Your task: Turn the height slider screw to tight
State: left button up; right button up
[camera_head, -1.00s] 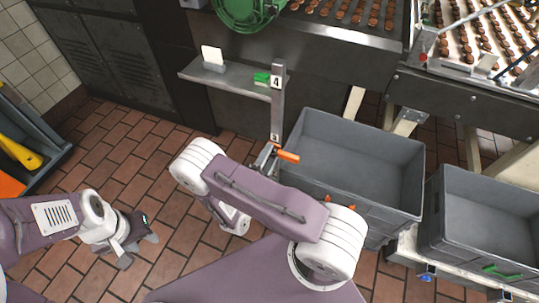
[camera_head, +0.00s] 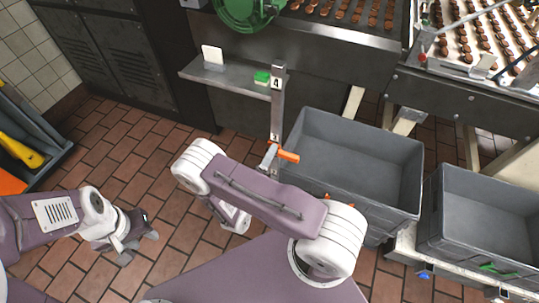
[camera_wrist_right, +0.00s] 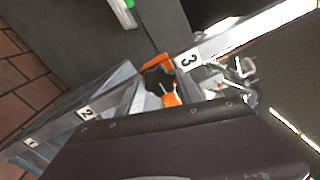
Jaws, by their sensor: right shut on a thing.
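The height slider is an orange clamp (camera_head: 288,156) on the upright numbered post, just below the "3" mark. In the right wrist view its screw is a black star-shaped knob (camera_wrist_right: 158,80) in front of the orange clamp (camera_wrist_right: 171,98), between marks 2 and 3. My right gripper (camera_head: 268,158) shows only as a small grey tip at the clamp's left side. My own arm link hides most of it. It is shut at the screw, but its exact grip is hidden. My left gripper (camera_head: 140,247) is open and empty above the floor at the left.
A metal shelf (camera_head: 225,78) with a white card and a green block joins the post. A grey crate (camera_head: 395,190) stands close to the right of the post, and a second crate (camera_head: 480,220) is further right.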

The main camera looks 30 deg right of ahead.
dwell(0.3)
jog(key=o, duration=1.4)
jog(key=shift+c, duration=0.2)
jog(key=v, duration=0.9)
